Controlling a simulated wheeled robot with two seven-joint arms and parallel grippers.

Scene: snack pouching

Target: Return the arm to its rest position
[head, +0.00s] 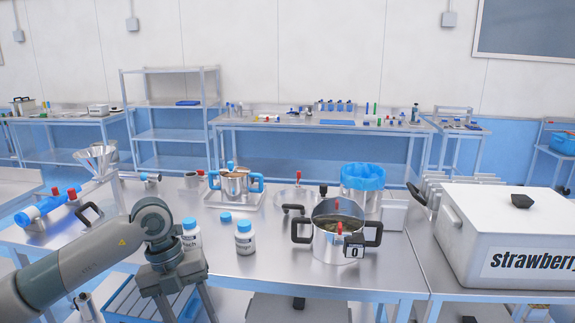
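My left arm (75,268) comes in from the lower left. Its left gripper (188,308) points down at the bottom of the head view, in front of the table's near edge. Its two fingers are spread apart with nothing seen between them, and the tips run close to the bottom edge of the picture. My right gripper and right arm are not in view.
A white "strawberry" box (510,225) stands right. A blue crate (128,300) is below.

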